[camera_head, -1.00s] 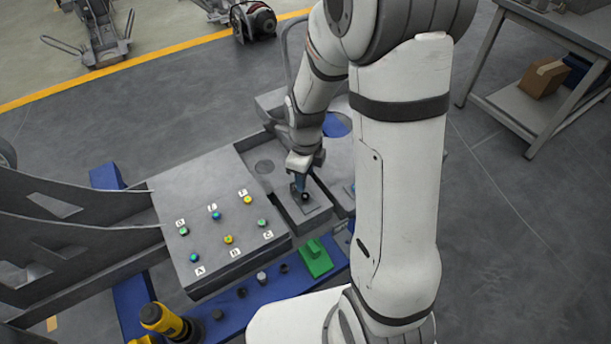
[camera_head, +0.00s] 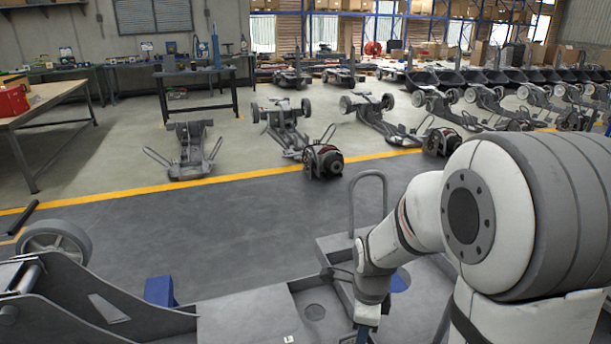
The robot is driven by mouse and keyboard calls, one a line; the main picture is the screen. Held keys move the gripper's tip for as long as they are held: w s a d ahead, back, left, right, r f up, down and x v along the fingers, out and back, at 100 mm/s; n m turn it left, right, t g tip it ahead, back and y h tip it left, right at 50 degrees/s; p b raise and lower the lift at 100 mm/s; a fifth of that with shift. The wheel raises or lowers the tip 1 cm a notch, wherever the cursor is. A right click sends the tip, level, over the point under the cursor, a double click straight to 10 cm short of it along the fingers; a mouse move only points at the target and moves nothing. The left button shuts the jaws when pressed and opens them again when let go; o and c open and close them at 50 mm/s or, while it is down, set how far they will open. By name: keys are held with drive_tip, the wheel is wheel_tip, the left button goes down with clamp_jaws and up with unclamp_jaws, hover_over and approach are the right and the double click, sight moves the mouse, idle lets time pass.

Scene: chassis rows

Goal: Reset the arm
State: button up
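My white and grey arm fills the right side of the view, with its large round joint in front. The forearm slants down and left, and the wrist points down over the grey work unit (camera_head: 235,318).
A curved metal handle (camera_head: 352,205) rises beside my forearm. A grey frame with a wheel (camera_head: 55,240) stands at left. Beyond the yellow floor line (camera_head: 150,190) are several chassis (camera_head: 287,122) and a wooden bench (camera_head: 45,105). Dark floor (camera_head: 210,245) between is clear.

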drive_tip(key=s+d+r+n+t+p, duration=0.1)
drive_tip(key=s+d+r+n+t, duration=0.1)
drive_tip(key=s+r+n, duration=1)
drive_tip(key=shift+r+n+p, duration=0.35)
drive_tip(key=shift+r+n, duration=1)
drive_tip(key=shift+n, duration=2.95)
drive_tip(key=shift+s, duration=0.1)
